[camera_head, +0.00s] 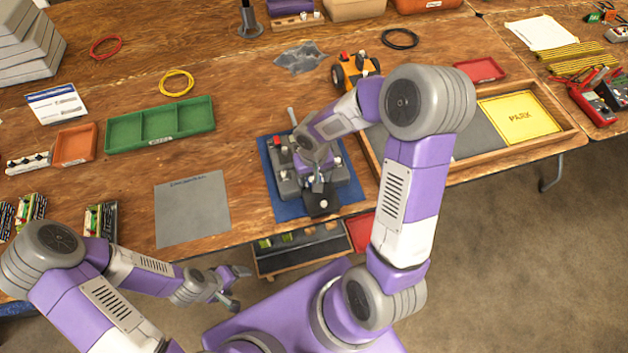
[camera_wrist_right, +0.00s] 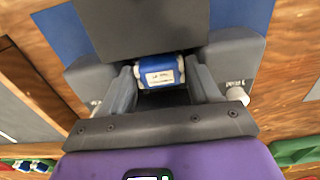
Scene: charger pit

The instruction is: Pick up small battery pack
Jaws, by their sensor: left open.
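A small blue battery pack (camera_wrist_right: 160,72) with white ends and a white label shows in the right wrist view. It lies in the dark opening of a grey charger (camera_head: 290,187), which stands on a blue mat (camera_head: 268,160). My right gripper (camera_wrist_right: 163,88) is over the charger, its two fingers on either side of the pack. I cannot tell whether they touch it. In the head view the right arm hides the pack and much of the charger. My left gripper (camera_head: 238,287) is open and empty, in front of the table edge.
A green divided tray (camera_head: 160,125) and a grey mat (camera_head: 192,208) lie left of the charger. A framed board with a yellow PARK pad (camera_head: 519,117) lies right. A low rack (camera_head: 300,250) hangs at the front edge. An orange toy vehicle (camera_head: 355,70) stands behind.

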